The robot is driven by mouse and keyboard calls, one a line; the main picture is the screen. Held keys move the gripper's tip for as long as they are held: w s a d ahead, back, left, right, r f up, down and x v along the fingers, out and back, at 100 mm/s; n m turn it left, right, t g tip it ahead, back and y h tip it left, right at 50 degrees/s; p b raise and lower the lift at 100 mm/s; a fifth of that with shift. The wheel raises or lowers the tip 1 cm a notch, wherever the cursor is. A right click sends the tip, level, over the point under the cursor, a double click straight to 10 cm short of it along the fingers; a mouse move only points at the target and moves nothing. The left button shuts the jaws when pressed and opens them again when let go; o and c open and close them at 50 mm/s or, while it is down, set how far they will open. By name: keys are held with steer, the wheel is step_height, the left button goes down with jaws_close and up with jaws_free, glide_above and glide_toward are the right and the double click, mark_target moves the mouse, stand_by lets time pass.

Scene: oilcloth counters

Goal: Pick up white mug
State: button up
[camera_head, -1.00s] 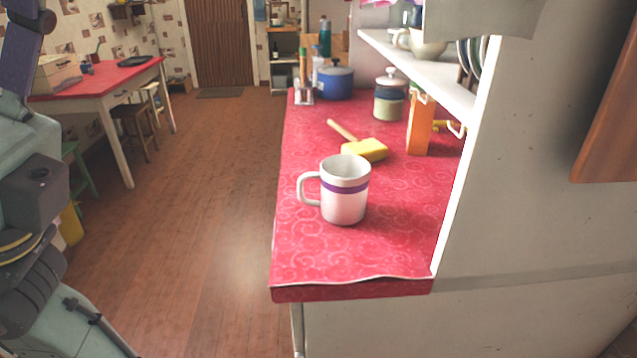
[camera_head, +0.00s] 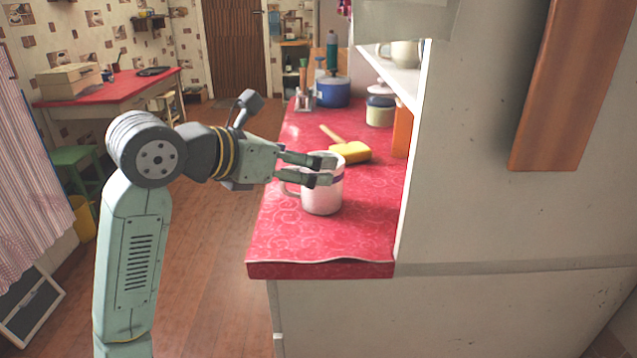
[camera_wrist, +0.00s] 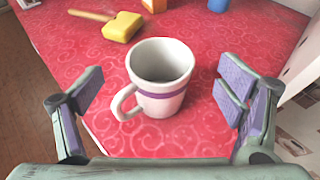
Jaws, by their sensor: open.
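The white mug (camera_head: 322,198) with a purple band stands upright on the red counter near its front end. Its handle points left in the head view. My gripper (camera_head: 326,170) reaches in from the left, and its fingers partly cover the mug's upper part in that view. In the wrist view the mug (camera_wrist: 160,80) is between and beyond the two open fingers of my gripper (camera_wrist: 161,100). There is clear space on both sides of the mug, and its handle is on the left finger's side. The mug is empty inside.
The red counter (camera_head: 275,240) also carries a yellow-headed brush or mallet (camera_head: 352,152), a blue pot (camera_head: 332,92), a lidded jar (camera_head: 380,108) and an orange box (camera_head: 402,132). A white shelf unit and wall stand along the right side. The counter around the mug is clear.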

steer(key=shift+p+x, duration=1.05)
steer(key=shift+x, duration=1.7)
steer(key=shift+f, duration=0.1)
steer(key=shift+c, duration=0.3)
steer(key=shift+a, duration=0.1)
steer(key=c, duration=1.4)
